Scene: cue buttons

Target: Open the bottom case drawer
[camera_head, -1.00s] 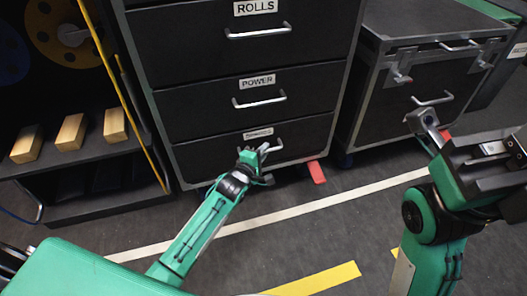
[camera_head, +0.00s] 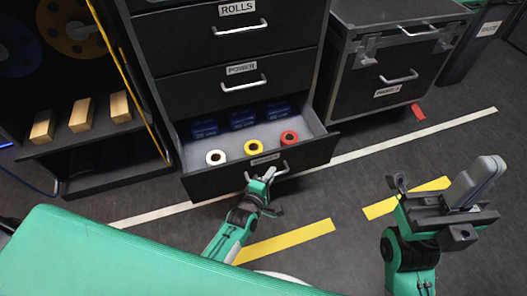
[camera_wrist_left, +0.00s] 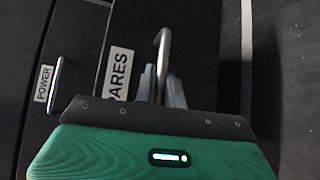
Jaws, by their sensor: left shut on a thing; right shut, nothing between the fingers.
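The bottom drawer (camera_head: 215,187) of the dark case is pulled out, with its inside in view. It holds white, yellow and red rolls at the front and several blue boxes behind. My left gripper (camera_head: 266,176) is shut on the bottom drawer's handle (camera_head: 282,172). My right gripper (camera_head: 486,178) is shut and empty, raised over the floor at the right.
The ROLLS drawer (camera_head: 190,38) and POWER drawer (camera_head: 185,88) above are shut. A shelf with wooden blocks (camera_head: 81,115) stands at the left, a lidded case (camera_head: 350,90) at the right. Floor in front is clear, with white and yellow stripes.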

